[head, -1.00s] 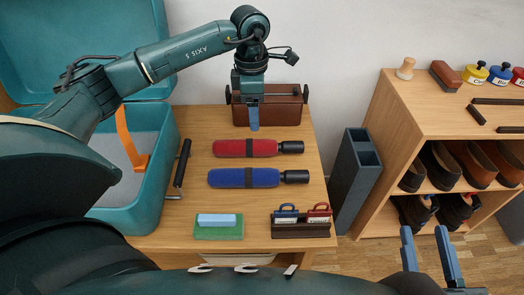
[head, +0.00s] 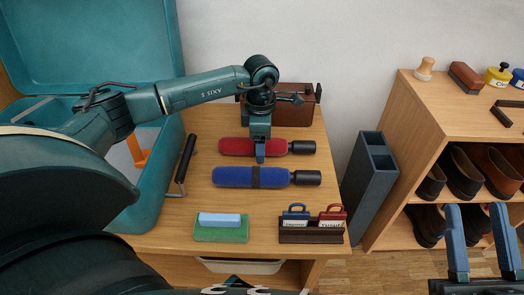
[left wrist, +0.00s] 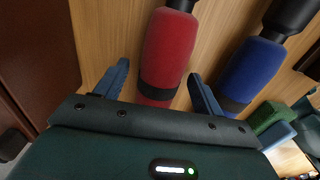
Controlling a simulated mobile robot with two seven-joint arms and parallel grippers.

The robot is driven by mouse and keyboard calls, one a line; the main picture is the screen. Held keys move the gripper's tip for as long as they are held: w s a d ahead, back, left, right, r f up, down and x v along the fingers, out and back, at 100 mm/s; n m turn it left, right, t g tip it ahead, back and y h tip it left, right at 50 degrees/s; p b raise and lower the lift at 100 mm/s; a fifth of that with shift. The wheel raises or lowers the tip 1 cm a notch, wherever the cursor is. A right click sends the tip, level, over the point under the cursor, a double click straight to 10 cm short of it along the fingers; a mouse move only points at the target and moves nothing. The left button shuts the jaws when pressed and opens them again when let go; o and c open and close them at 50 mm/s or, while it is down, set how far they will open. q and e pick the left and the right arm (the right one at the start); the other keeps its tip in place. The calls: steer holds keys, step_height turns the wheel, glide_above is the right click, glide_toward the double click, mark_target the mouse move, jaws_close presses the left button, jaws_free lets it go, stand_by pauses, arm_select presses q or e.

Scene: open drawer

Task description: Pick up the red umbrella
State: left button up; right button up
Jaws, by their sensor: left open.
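The red umbrella (head: 235,146) lies folded on the wooden cabinet top, its black handle to the right. My left gripper (head: 260,152) is at its middle from above and hides part of it. In the left wrist view, the open fingers (left wrist: 158,72) lie on either side of the red umbrella (left wrist: 170,45), apart from each other. I cannot tell whether they reach down around it. My right gripper (head: 480,242) is open and empty at the lower right, away from the umbrella.
A blue umbrella (head: 230,177) lies parallel, just in front. Behind stands a dark brown box (head: 296,108). A teal chest (head: 155,190) is left; a grey stand (head: 368,180) and shoe shelf (head: 400,135) are right.

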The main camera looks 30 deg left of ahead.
arm_select(q)
steer(key=shift+f, duration=0.15)
steer(key=c, duration=1.3)
steer(key=shift+o, duration=0.2)
